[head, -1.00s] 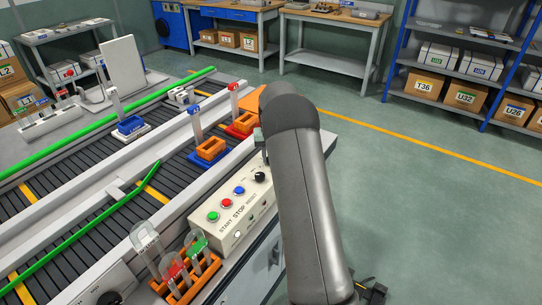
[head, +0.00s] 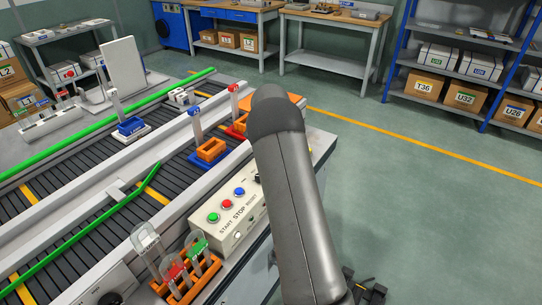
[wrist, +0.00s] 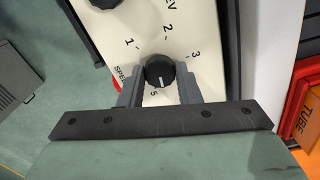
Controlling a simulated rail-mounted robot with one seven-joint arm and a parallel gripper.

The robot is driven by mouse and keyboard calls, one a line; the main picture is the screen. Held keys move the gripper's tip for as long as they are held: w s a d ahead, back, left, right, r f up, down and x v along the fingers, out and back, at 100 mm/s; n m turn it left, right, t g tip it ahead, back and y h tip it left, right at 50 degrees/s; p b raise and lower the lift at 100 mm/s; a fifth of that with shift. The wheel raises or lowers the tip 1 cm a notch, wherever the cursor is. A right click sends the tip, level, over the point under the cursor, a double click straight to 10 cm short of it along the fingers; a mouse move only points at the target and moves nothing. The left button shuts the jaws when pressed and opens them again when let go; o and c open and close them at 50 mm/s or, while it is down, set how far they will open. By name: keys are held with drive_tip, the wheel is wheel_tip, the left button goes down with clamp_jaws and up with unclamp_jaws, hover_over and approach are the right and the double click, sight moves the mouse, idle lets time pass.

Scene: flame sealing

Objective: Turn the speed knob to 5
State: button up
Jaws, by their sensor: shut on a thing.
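The black speed knob (wrist: 159,70) sits on a cream panel (wrist: 205,85) in the wrist view, with 1, 2 and 3 printed around its far side and 5 at its near side. A pale mark on its near side faces roughly toward the 5. My gripper (wrist: 160,78) is shut on the knob, with one grey finger on each side. The 4 is not visible beside the right finger. In the head view my arm hides the gripper and part of the control box (head: 232,222).
Another black knob (wrist: 103,3) is on the same panel in the wrist view. Start, stop and reset buttons (head: 226,203) line the box. An orange rack (head: 190,286) stands beside it, and the conveyor (head: 95,210) runs behind. Open floor lies right.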

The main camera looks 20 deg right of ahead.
drive_tip(key=shift+r+m+p, duration=0.1)
drive_tip(key=shift+m+p, duration=0.2)
drive_tip(key=shift+m, duration=2)
drive_tip(key=o, duration=1)
drive_tip(key=shift+c, duration=0.2)
wheel_tip(320, 180, up, 17)
drive_tip(key=shift+r+b, duration=0.15)
drive_tip(key=shift+b, duration=0.15)
